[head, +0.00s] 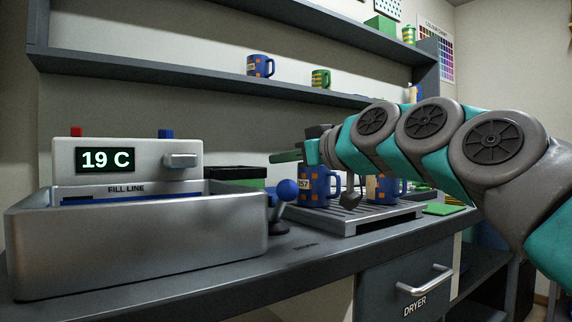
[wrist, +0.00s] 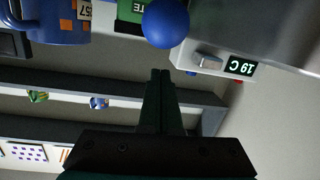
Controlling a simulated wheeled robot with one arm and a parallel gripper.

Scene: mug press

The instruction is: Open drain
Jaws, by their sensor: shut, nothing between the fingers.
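A lever with a blue ball knob (head: 287,191) stands at the right side of the metal basin (head: 150,240), its stem tilted. The knob also shows at the top of the wrist view (wrist: 166,22), which is upside down. My gripper (head: 272,158) is shut and empty, its green fingers pointing left, above the knob in the head view. In the wrist view the closed fingertips (wrist: 160,73) appear apart from the knob. A control box (head: 128,158) reading "19 C" stands behind the basin, which has a "FILL LINE" mark and blue inside.
Blue mugs with orange patches (head: 318,188) stand on a slatted rack (head: 365,222) right of the lever, under my arm. A dark-topped green box (head: 235,177) is behind the lever. Shelves above hold mugs (head: 260,66). A drawer marked "DRYER" (head: 410,290) is below the counter.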

